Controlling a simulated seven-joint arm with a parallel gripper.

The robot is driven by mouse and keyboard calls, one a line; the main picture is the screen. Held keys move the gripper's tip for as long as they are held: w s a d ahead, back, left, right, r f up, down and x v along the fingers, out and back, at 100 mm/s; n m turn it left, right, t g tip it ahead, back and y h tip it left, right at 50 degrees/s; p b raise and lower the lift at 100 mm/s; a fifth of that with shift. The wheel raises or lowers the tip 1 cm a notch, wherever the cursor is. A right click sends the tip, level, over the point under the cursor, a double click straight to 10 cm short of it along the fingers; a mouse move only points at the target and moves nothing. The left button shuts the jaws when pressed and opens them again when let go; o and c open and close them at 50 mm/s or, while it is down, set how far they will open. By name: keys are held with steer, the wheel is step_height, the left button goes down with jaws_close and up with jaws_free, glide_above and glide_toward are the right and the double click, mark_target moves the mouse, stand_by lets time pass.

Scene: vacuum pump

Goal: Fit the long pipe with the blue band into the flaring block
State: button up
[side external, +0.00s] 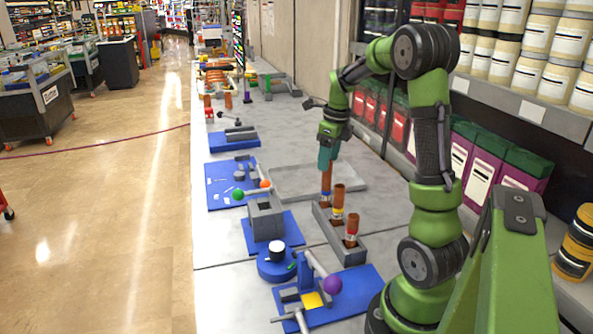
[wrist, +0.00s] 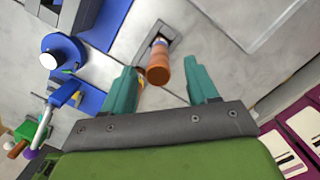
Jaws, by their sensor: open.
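The long copper pipe (side external: 326,183) stands upright in the far end of a grey rack (side external: 361,251). In the wrist view the pipe (wrist: 158,72) shows a bluish band near its lower end. My gripper (side external: 327,158) points down above this pipe. In the wrist view my gripper (wrist: 161,70) is open, its teal fingers on either side of the pipe with gaps. A grey block with a square opening (side external: 265,222) stands on a blue plate left of the rack. I cannot tell for certain that it is the flaring block.
Two other copper pipes (side external: 338,198) (side external: 351,226) stand in the rack's nearer slots. A blue round base with a white cylinder (side external: 277,253) and a blue fixture with a purple ball (side external: 332,285) lie nearer. A shallow grey tray (side external: 285,196) lies behind. Shelves line the right.

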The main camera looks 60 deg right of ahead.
mark_target(326, 188)
steer(key=f, duration=0.5)
steer(key=shift+w+a+f, duration=0.1)
steer(key=shift+w+f, duration=0.05)
steer(key=shift+w, duration=0.05)
jaws_close()
